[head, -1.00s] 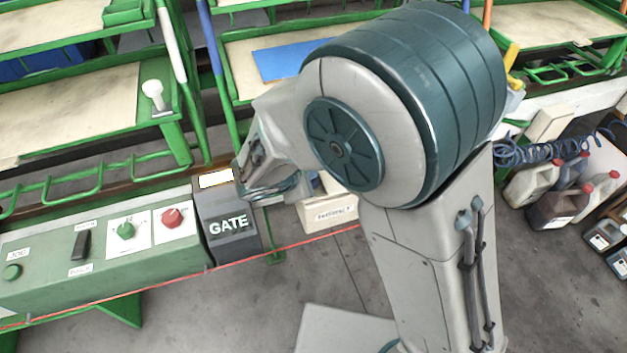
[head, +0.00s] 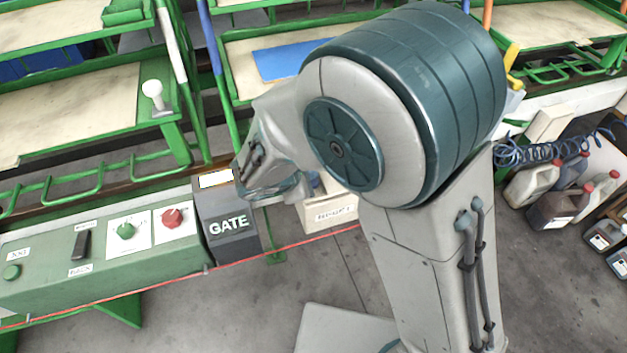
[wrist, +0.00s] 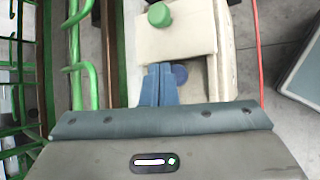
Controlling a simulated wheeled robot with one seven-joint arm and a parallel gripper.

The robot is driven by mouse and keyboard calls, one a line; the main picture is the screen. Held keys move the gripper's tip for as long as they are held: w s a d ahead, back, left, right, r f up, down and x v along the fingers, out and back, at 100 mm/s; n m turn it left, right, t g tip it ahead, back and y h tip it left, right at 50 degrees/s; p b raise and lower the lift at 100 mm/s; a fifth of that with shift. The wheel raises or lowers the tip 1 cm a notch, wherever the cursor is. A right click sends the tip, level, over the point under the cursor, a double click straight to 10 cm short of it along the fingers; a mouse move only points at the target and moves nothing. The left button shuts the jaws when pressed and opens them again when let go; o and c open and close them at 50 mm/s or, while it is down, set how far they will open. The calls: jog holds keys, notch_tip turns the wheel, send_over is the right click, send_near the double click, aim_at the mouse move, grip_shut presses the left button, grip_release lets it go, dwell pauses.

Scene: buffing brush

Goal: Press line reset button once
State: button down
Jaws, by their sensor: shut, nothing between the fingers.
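In the wrist view my gripper (wrist: 157,72) is shut and empty, with its two blue fingers side by side. A round blue-violet button (wrist: 180,74) sits just right of the fingertips on a cream box, partly hidden by them. I cannot tell whether they touch it. A green round button (wrist: 159,15) stands on a raised cream block farther up. No line reset label is readable. In the head view my arm hides the fingers, and the cream box (head: 333,214) shows partly below my wrist with an unreadable label.
A green control panel (head: 60,278) at the left carries a green button (head: 125,231), a red button (head: 172,217) and a black switch (head: 82,244). A dark GATE box (head: 229,228) stands beside my wrist. Green rails (wrist: 75,70) run left of the fingers. Jugs (head: 532,183) stand at the right.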

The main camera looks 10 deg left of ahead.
jog(key=shift+f, duration=0.1)
jog(key=shift+f+b, duration=0.35)
jog(key=shift+b, duration=0.25)
jog(key=shift+f+b, duration=0.45)
jog(key=shift+b, duration=0.05)
dwell(0.7)
jog(key=shift+r, duration=0.15)
jog(key=shift+r+p, duration=0.6)
jog(key=shift+r, duration=0.15)
jog(key=shift+r+p, duration=1.8)
jog(key=shift+r, duration=0.75)
